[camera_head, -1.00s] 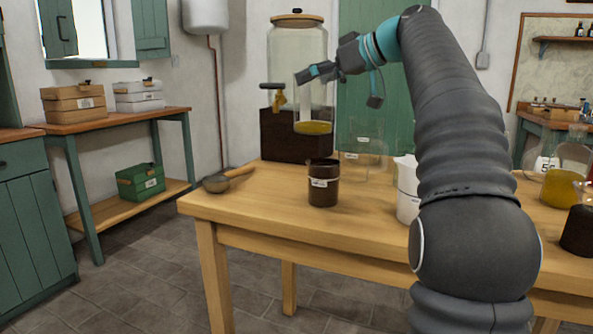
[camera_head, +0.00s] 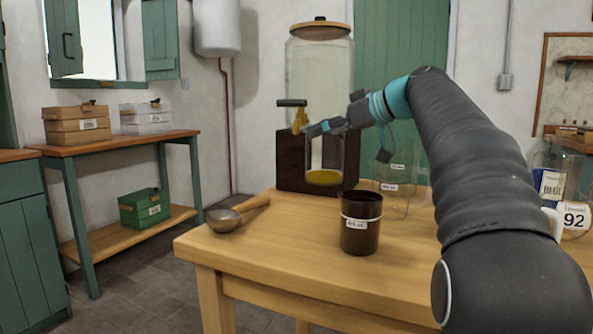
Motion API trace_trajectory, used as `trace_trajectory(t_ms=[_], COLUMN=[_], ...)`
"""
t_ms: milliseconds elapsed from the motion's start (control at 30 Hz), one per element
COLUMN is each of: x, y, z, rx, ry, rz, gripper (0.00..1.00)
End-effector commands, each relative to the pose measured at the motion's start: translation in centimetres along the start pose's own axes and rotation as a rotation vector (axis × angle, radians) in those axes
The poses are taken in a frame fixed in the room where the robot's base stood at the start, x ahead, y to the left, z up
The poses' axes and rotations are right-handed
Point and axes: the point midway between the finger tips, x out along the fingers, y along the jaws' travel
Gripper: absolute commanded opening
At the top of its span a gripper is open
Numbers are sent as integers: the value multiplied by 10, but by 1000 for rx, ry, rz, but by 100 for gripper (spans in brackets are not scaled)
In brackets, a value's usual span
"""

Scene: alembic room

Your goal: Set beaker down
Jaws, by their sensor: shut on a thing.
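A clear glass beaker (camera_head: 331,163) with a little yellow liquid at its bottom is at the far side of the wooden table (camera_head: 270,249). My gripper (camera_head: 313,131) is shut on the beaker near its top. The beaker is in front of the dark stand of a large glass dispenser. I cannot tell whether its base touches the tabletop or hangs above it.
The dispenser (camera_head: 316,85) has a yellow tap (camera_head: 299,117) close by my gripper. A dark brown labelled jar (camera_head: 360,222) stands in front of the beaker. Clear glassware (camera_head: 395,181) stands to its right. A metal ladle (camera_head: 226,220) lies left; the table's front left is bare.

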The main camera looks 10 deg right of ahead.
Motion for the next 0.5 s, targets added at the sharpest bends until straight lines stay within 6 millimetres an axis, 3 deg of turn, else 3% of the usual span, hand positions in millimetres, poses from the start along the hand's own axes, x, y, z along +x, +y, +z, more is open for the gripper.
trace_trajectory(t_ms=[100, 300, 433, 500], x=[9, 18, 23, 30], y=[0, 0, 0, 0], z=[22, 44, 56, 49], rx=[1, 1, 1, -1], ry=[0, 0, 0, 0], rz=[0, -1, 0, -2], gripper=[24, 24, 24, 24])
